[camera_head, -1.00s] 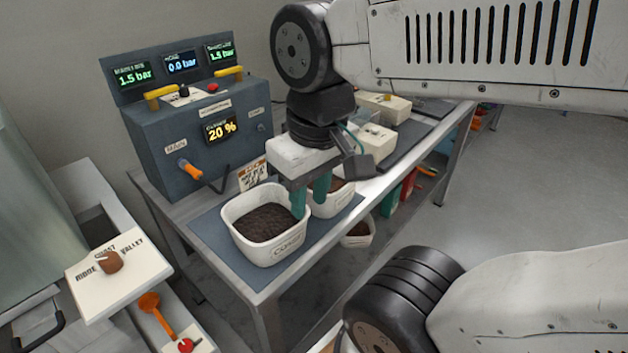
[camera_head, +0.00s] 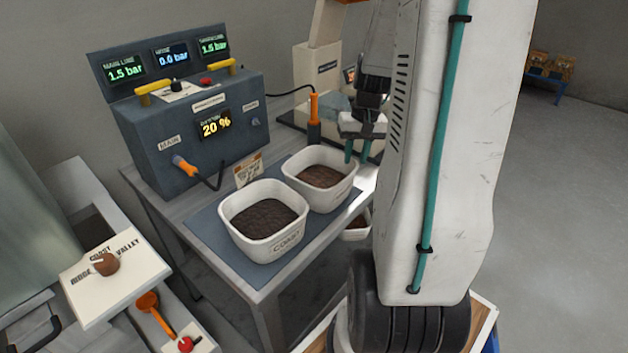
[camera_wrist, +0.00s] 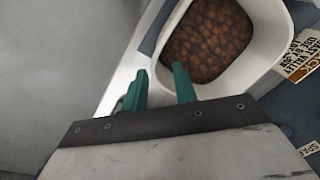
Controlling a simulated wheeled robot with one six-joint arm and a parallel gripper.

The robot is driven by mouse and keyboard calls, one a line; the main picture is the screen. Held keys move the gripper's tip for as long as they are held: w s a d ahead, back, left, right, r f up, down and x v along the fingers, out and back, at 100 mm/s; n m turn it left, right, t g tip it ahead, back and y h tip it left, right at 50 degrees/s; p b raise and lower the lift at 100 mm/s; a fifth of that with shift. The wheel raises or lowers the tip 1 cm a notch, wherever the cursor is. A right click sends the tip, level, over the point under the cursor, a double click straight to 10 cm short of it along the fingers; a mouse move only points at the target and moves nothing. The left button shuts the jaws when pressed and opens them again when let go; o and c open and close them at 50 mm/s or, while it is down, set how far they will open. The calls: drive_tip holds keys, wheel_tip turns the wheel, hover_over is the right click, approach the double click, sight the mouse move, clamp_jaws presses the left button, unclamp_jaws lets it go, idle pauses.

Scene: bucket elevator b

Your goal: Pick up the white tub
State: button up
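A white tub (camera_head: 352,190) with reddish-brown contents stands on the dark mat. A second white tub (camera_head: 285,248), marked COAST and holding darker contents, stands in front of it to the left. My gripper (camera_head: 356,156) is at the far right rim of the first tub, its two teal fingers pointing down, apart and empty. In the wrist view, my gripper (camera_wrist: 159,68) is open, with its fingers at the near rim of the tub (camera_wrist: 270,58) of brown beans. One finger overlaps the tub's inside, the other lies outside. Whether they touch the wall cannot be told.
A blue control box (camera_head: 200,125) with displays stands behind the tubs. A small sign (camera_head: 248,170) stands beside them. Another tub (camera_head: 356,226) is lower down, under the table edge. Open floor lies to the right.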

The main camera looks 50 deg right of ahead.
sight(351, 177)
drive_tip(key=f, duration=0.8)
drive_tip(key=shift+w+a, duration=0.15)
drive_tip(key=shift+w, duration=0.25)
clamp_jaws()
idle(1.0)
